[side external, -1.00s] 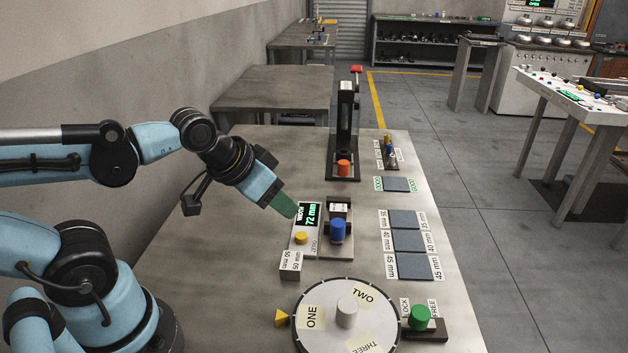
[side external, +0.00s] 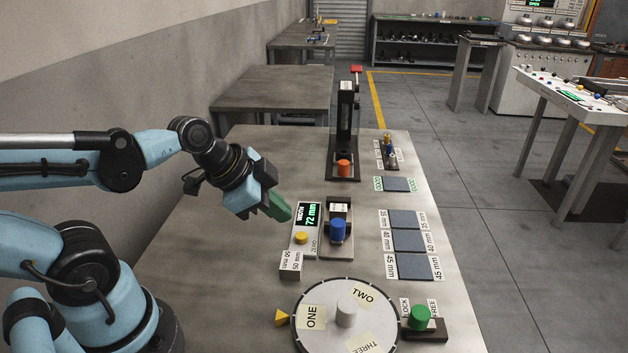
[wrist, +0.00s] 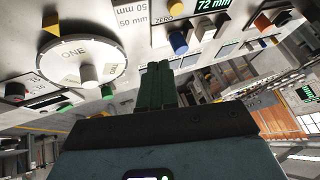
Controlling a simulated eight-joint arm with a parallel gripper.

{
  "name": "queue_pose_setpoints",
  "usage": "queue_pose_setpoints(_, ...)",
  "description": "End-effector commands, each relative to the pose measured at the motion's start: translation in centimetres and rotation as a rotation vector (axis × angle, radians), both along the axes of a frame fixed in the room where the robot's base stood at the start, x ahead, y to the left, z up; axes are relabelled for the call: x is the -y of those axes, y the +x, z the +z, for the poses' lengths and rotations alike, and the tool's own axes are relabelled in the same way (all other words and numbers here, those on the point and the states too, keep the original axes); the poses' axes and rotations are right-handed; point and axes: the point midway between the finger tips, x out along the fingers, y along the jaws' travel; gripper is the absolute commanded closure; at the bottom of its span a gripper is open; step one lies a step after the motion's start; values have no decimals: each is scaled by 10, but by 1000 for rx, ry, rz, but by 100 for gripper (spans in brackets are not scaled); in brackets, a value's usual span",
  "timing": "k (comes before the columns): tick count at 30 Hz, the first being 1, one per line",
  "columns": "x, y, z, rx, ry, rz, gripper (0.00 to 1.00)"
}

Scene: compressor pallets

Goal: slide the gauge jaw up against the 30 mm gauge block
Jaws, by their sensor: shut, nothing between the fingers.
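The width gauge (side external: 305,244) has a bright display (side external: 308,214) reading 72 mm and a yellow ZERO button (side external: 301,237). Beside it on the right, a blue knob (side external: 338,230) stands on the jaw slide, with a dark and pale block (side external: 339,207) just behind it. The blue knob also shows in the wrist view (wrist: 178,42). I cannot read a 30 mm label on any block. My gripper (side external: 285,211) has green fingers, shut and empty, in the air left of the gauge display, apart from the knob. The fingers also show in the wrist view (wrist: 154,78).
A 50 mm block (side external: 290,266) stands in front of the gauge. A dial (side external: 322,325) and green LOCK/FREE knob (side external: 420,316) are nearer. Labelled dark pads (side external: 409,241) lie to the right. A tall stand with an orange knob (side external: 343,168) is behind.

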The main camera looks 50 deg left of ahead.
Motion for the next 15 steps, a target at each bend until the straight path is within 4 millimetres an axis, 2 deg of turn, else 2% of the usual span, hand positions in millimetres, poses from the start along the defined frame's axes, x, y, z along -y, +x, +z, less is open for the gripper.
queue_pose_setpoints(6,3,-1,-4,55,123,-291,100)
queue_pose_setpoints(10,5,-1,-5,80,166,-388,100)
queue_pose_setpoints(15,6,0,-6,92,186,-429,100)
